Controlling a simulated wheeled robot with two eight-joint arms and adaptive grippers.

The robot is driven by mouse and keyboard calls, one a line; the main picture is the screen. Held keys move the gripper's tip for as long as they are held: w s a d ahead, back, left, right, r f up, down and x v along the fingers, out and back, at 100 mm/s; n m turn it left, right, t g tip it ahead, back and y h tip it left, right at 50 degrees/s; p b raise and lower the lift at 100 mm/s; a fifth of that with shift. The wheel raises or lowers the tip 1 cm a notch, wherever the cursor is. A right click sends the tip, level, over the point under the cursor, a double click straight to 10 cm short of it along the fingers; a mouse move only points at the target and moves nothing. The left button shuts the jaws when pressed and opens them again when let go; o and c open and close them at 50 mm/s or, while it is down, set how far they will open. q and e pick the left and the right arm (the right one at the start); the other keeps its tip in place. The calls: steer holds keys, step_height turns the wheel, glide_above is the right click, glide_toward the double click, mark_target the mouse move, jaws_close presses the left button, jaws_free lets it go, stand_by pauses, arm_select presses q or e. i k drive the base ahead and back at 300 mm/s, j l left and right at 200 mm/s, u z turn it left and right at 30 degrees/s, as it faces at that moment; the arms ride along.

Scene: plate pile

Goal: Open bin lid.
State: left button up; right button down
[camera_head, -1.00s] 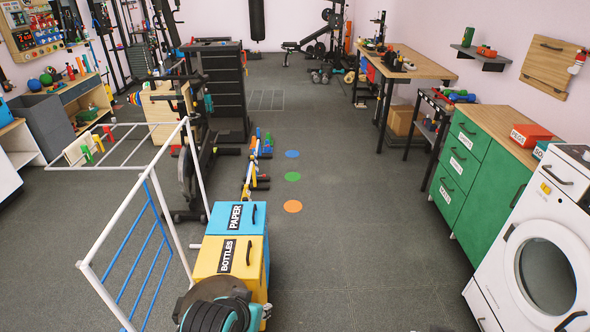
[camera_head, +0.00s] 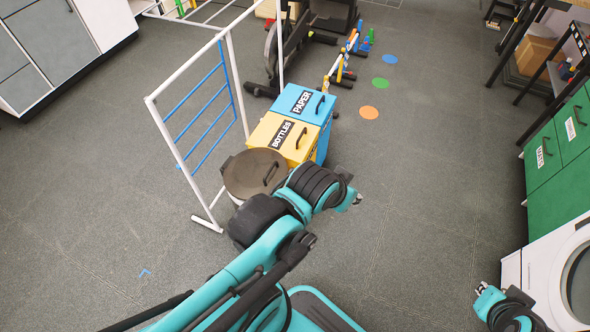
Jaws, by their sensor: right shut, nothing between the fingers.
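Three bins stand in a row near the middle. The nearest has a round dark lid (camera_head: 245,180) with a black handle. Behind it are a yellow bin (camera_head: 275,132) labelled BOTTLES and a blue bin (camera_head: 300,100) labelled PAPER, each with a black handle. All three lids look closed. My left arm reaches in from the lower left, its wrist just right of the round lid. My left gripper (camera_head: 355,197) is mostly hidden at its end, apart from the handles. My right gripper (camera_head: 481,289) is at the lower right, small, shut and empty, far from the bins.
A white frame with blue bars (camera_head: 205,110) stands close along the bins' left side. Green drawers (camera_head: 545,155) and a white washing machine (camera_head: 548,275) line the right edge. Coloured floor dots (camera_head: 369,112) lie beyond the bins. The floor right of the bins is clear.

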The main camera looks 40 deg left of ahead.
mark_target(253, 171)
steer(key=i+l, duration=0.7)
steer(key=i, duration=0.25)
steer(key=i+j+u, duration=0.1)
steer(key=i+u, duration=0.2)
steer(key=u, duration=0.15)
steer(key=i+u, duration=0.45)
steer(key=i+l+u, duration=0.2)
steer(key=u, duration=0.25)
steer(key=i+l+u, duration=0.2)
steer(key=u, duration=0.25)
steer(key=i+u, duration=0.15)
steer(key=u, duration=0.25)
steer(key=i+u, duration=0.15)
steer(key=u, duration=0.3)
steer(key=i+l+u, duration=0.15)
steer(key=u, duration=0.25)
steer(key=i+l+u, duration=0.15)
steer(key=u, duration=0.3)
steer(key=i+l+u, duration=0.1)
steer(key=u, duration=0.3)
steer(key=l+u, duration=0.25)
steer(key=u, duration=0.2)
steer(key=i+l, duration=0.05)
